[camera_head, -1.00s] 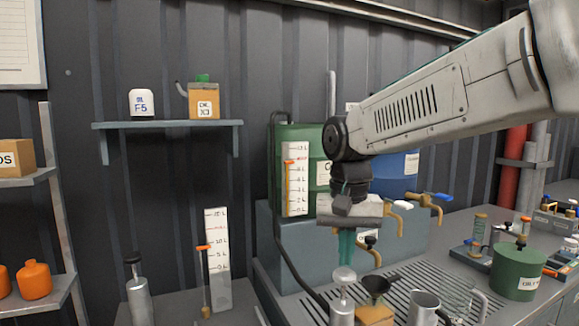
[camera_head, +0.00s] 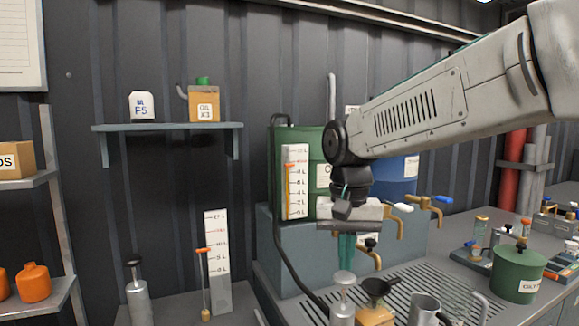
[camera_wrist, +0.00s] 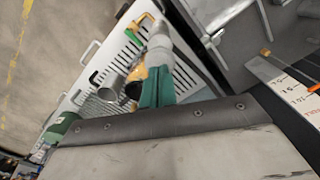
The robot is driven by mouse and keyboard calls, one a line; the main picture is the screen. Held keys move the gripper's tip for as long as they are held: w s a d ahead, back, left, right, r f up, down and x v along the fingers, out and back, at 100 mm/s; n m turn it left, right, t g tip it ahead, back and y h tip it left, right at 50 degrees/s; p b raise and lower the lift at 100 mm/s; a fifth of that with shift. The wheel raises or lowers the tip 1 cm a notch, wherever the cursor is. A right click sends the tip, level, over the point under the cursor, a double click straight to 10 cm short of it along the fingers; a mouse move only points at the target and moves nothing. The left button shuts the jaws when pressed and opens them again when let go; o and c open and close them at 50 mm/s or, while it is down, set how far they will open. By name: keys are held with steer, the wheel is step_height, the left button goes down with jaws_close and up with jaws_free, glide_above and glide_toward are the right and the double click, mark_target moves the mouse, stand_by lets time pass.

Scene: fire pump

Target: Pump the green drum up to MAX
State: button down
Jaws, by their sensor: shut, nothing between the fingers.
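The green drum (camera_head: 309,138) stands on a blue-grey block at the back, partly behind my arm. A white gauge (camera_head: 293,205) with an orange marker (camera_head: 290,166) stands at its front; the marker sits in the upper part of the scale. A grey hand pump (camera_head: 342,312) with a round pale knob (camera_head: 343,277) stands at the front of the bench. My gripper (camera_head: 346,262) has teal fingers, shut and empty, pointing down just above the knob. In the wrist view the fingers (camera_wrist: 157,76) point towards the pale knob (camera_wrist: 159,42); I cannot tell whether they touch it.
Brass taps (camera_head: 392,222) project behind my gripper. A second pump (camera_head: 137,300) and gauge (camera_head: 218,260) stand at left. A green pot (camera_head: 517,272) stands at right.

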mark_target(345, 275)
steer(key=shift+f, duration=3.2)
steer(key=shift+r, duration=3.3)
step_height(345, 275, up, 6)
